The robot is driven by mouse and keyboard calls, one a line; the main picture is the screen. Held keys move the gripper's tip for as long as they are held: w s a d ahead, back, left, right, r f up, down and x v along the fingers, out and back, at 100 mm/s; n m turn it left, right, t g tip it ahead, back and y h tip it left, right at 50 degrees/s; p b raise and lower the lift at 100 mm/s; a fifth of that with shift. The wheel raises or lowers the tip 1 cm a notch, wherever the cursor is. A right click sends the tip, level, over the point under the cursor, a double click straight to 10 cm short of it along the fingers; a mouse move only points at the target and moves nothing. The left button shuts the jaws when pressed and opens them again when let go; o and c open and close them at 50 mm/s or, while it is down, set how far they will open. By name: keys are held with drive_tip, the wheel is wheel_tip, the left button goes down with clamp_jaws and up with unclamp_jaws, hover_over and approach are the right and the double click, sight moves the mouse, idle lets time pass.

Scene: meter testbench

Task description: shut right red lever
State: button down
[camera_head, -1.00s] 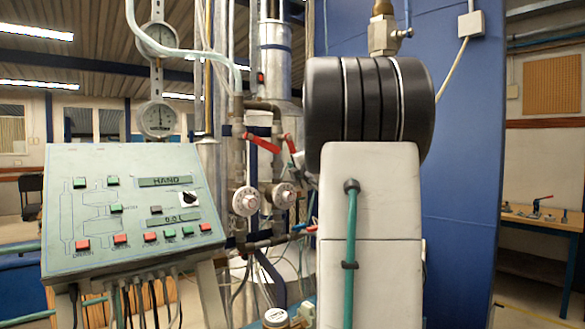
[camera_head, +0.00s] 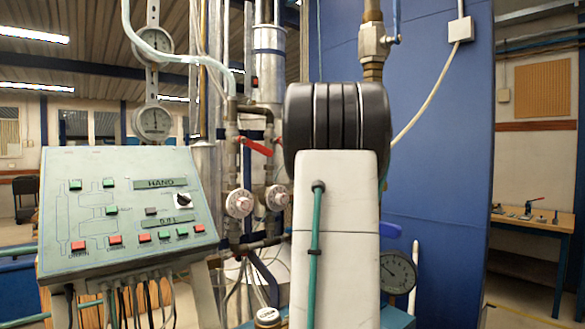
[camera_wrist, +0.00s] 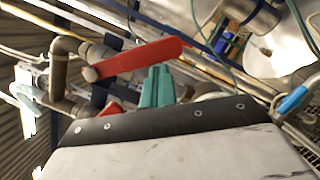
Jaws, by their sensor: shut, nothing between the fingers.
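A red lever (camera_head: 257,146) sits on the left pipe in the head view, slanting down to the right. A smaller red piece (camera_wrist: 113,109) shows partly behind the gripper body's edge. I cannot tell which lever each one is. My gripper (camera_wrist: 158,76) has teal fingers, shut and empty, with tips close under the large lever. Whether they touch it is unclear. In the head view the gripper is hidden by my arm.
Two round white valve dials (camera_head: 239,203) sit below the levers. A sloped control panel (camera_head: 120,210) with buttons stands at the left. Pipes and hoses crowd the space around the levers. A blue wall (camera_head: 440,130) and a round gauge (camera_head: 398,272) are at the right.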

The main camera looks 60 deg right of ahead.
drive_tip(key=s+a+f, duration=0.4)
drive_tip(key=s+a, duration=0.3)
drive_tip(key=a, duration=0.1)
drive_tip(key=w+a+f+m+t+h, duration=0.1)
drive_tip(key=w+a+f+m+h, duration=0.3)
drive_tip(key=w, duration=0.5)
drive_tip(key=s+d+m+g+h, duration=0.1)
drive_tip(key=s+m+g+h, duration=0.1)
drive_tip(key=s+g+h, duration=0.3)
drive_tip(key=s+r+x, duration=0.1)
drive_tip(key=s+x, duration=0.1)
drive_tip(key=x, duration=1.1)
drive_tip(key=shift+d, duration=0.2)
drive_tip(key=shift+s+r, duration=0.1)
drive_tip(key=shift+r, duration=0.05)
drive_tip(key=shift+d+n+t, duration=0.25)
drive_tip(key=shift+n+t, duration=0.15)
drive_tip(key=shift+n, duration=0.1)
